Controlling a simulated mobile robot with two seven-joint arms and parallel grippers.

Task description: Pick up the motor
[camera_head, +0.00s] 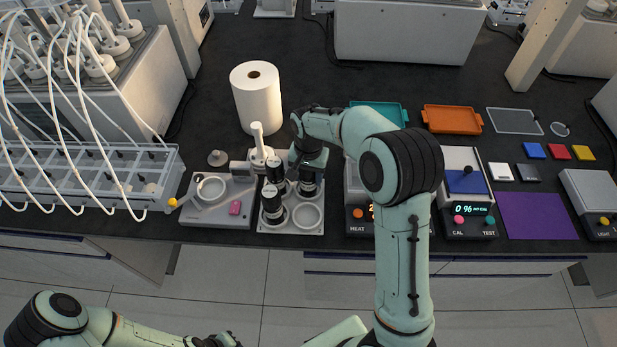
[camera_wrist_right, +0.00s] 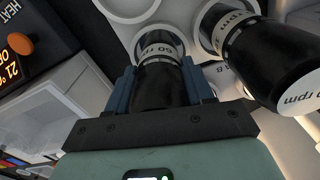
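Three black cylindrical motors with white label bands stand on a pale rack (camera_head: 306,230): a rear-left motor (camera_head: 275,170), a front-left motor (camera_head: 271,199) and a right motor (camera_head: 308,186). My right gripper (camera_head: 308,170) is over the right motor. In the right wrist view its blue fingers (camera_wrist_right: 160,90) lie against both sides of a motor (camera_wrist_right: 161,70) whose band reads 60, with no gap showing. Another motor (camera_wrist_right: 250,50) is close beside it on the right. My left gripper (camera_head: 218,341) is at the bottom edge, small and partly cut off, with its fingers unclear.
A white paper roll (camera_head: 257,100) stands behind the rack. A grey device with a ring (camera_head: 210,190) is to its left, and a heater unit (camera_head: 358,217) is close on its right. Teal (camera_head: 385,112) and orange (camera_head: 452,119) trays lie farther back.

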